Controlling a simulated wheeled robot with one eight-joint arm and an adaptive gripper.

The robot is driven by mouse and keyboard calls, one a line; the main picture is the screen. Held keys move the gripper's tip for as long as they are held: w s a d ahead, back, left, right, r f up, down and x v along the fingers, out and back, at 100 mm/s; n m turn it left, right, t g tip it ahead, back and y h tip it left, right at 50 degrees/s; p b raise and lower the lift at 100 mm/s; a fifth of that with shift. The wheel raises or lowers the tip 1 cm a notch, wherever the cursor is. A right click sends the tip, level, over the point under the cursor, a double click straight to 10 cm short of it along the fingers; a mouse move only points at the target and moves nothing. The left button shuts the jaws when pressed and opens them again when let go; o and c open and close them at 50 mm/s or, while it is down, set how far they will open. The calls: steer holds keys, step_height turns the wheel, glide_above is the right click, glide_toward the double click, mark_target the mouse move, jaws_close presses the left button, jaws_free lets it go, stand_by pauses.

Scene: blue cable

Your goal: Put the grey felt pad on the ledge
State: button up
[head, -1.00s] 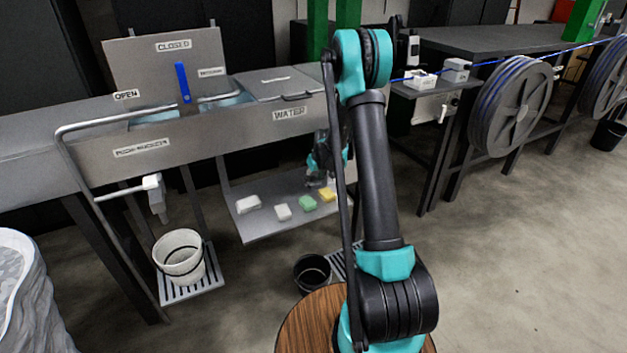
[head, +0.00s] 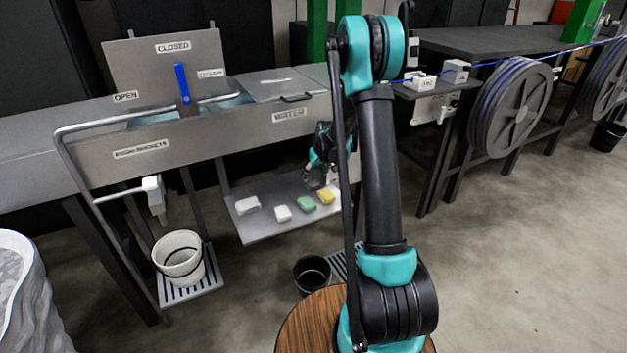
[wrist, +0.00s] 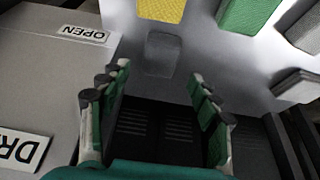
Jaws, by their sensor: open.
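In the wrist view a flat grey pad (wrist: 162,55) lies on the pale grey shelf (wrist: 185,85), beside a yellow sponge (wrist: 160,9). It barely differs in colour from the shelf. My gripper (wrist: 160,78) is open, with its two fingers left and right of the near side of the pad and nothing between them. In the head view my gripper (head: 316,178) is low over the right part of the shelf (head: 262,228), behind the yellow sponge (head: 327,196). I cannot make out the grey pad there. I cannot tell which surface is the ledge.
A white bucket (head: 180,260) and a black bucket (head: 312,273) stand below. Open floor lies at the right.

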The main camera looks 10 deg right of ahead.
steer(key=a+v, duration=0.1)
steer(key=v, duration=0.6)
steer(key=s+d+r+m, duration=0.1)
steer(key=s+r, duration=0.2)
steer(key=s, duration=0.6)
steer(key=s+r+m, duration=0.1)
steer(key=s+r, duration=0.1)
steer(key=s, duration=0.7)
steer(key=s+f+m+h, duration=0.1)
steer(key=s+f, duration=0.2)
steer(key=s, duration=1.6)
steer(key=shift+d+m, duration=0.3)
steer(key=shift+d, duration=0.15)
